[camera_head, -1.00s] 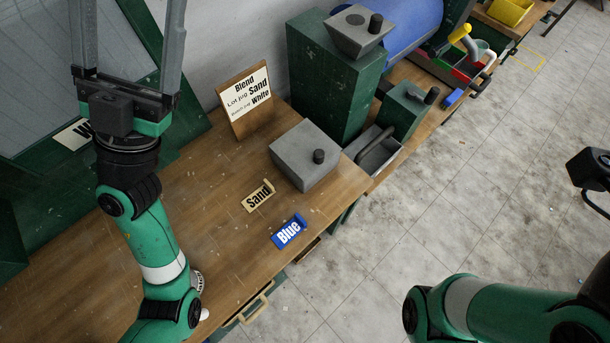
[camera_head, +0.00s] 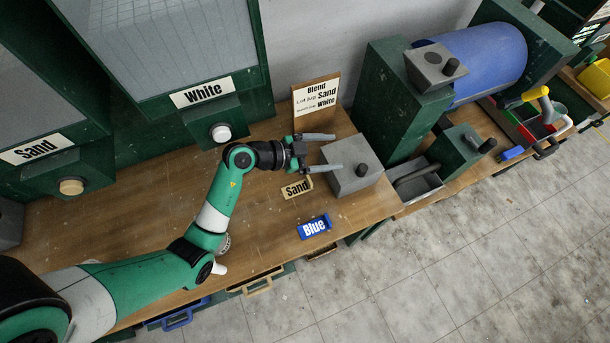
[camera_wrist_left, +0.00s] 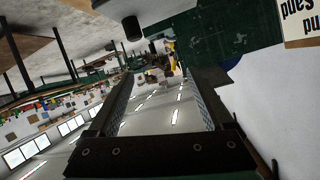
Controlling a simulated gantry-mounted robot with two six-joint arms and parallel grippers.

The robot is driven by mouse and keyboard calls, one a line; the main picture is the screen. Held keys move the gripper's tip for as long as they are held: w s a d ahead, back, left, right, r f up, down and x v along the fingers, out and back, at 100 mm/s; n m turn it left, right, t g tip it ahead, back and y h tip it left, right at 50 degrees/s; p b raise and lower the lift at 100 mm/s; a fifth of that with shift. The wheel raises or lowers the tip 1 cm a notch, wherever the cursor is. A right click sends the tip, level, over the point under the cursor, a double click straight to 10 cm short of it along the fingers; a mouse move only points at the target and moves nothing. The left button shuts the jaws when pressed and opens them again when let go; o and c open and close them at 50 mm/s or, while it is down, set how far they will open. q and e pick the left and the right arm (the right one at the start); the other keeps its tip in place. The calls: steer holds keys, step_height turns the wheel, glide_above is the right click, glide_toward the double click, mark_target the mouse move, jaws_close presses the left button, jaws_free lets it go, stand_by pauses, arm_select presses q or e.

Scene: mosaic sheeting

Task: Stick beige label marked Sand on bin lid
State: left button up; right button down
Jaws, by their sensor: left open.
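The beige label marked Sand (camera_head: 297,188) lies on the wooden bench, beside a blue label marked Blue (camera_head: 314,227). A grey box-like block with a dark knob (camera_head: 352,168) stands just right of the beige label; it may be the lidded bin. My left gripper (camera_head: 326,153) is open and empty, its two long fingers pointing right at the block's left side, above and behind the beige label. In the left wrist view the two fingers (camera_wrist_left: 160,100) are spread with nothing between them. My right gripper is out of view.
A card (camera_head: 316,95) reading Blend, Sand and White stands at the back of the bench. Green hoppers labelled Sand (camera_head: 37,148) and White (camera_head: 201,92) stand behind left. A tall green block (camera_head: 392,100) and a blue drum (camera_head: 487,62) stand right. The bench front is mostly clear.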

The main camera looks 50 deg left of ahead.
arm_select(q)
step_height(320, 180, down, 4)
steer(key=s+a+n+g+y, duration=0.1)
steer(key=s+a+g, duration=0.1)
steer(key=s, duration=0.1)
steer(key=n+g+y+p, duration=0.2)
steer(key=n+p, duration=0.1)
steer(key=p, duration=0.2)
glide_toward(308, 181)
steer(key=b+x, duration=0.4)
steer(key=shift+w+r, duration=0.1)
steer(key=shift+w+d, duration=0.1)
steer(key=shift+w, duration=0.25)
steer(key=b+x, duration=0.2)
steer(key=x, duration=0.1)
steer(key=b+x, duration=0.1)
steer(key=shift+d+f+b, duration=0.1)
steer(key=shift+f+b, duration=0.2)
steer(key=shift+f, duration=0.2)
steer(key=shift+w+f, duration=0.15)
steer(key=shift+w, duration=0.05)
steer(key=shift+w+d, duration=0.1)
steer(key=shift+c, duration=0.2)
jaws_close()
